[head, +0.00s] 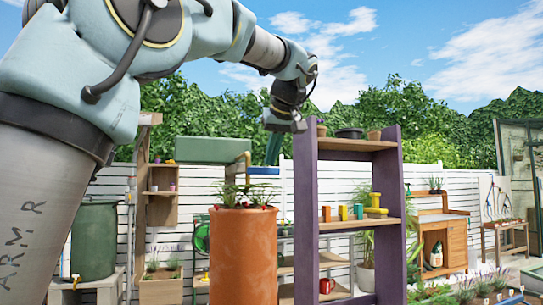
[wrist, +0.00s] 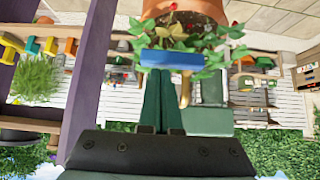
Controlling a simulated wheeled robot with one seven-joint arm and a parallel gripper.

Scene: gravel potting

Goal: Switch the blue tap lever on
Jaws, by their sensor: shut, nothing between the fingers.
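The blue tap lever (head: 264,171) is a short flat bar to the right of the brass tap (head: 236,164), above a tall orange planter (head: 243,255). My gripper (head: 272,163) points down with its green fingers shut and empty, tips right at the lever. In the wrist view, which is upside down, the lever (wrist: 173,59) lies across the tips of my gripper (wrist: 161,72). I cannot tell whether they touch. The brass tap (wrist: 186,92) shows only partly there, beside the fingers. Leaves and red fruit in the planter are close to the lever.
A purple-posted shelf (head: 305,210) stands close to the right of my gripper, with pots and coloured items on it. A green tank (head: 212,149) is behind the tap to the left. A wooden wall shelf (head: 143,195) and a green barrel (head: 95,240) stand further left.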

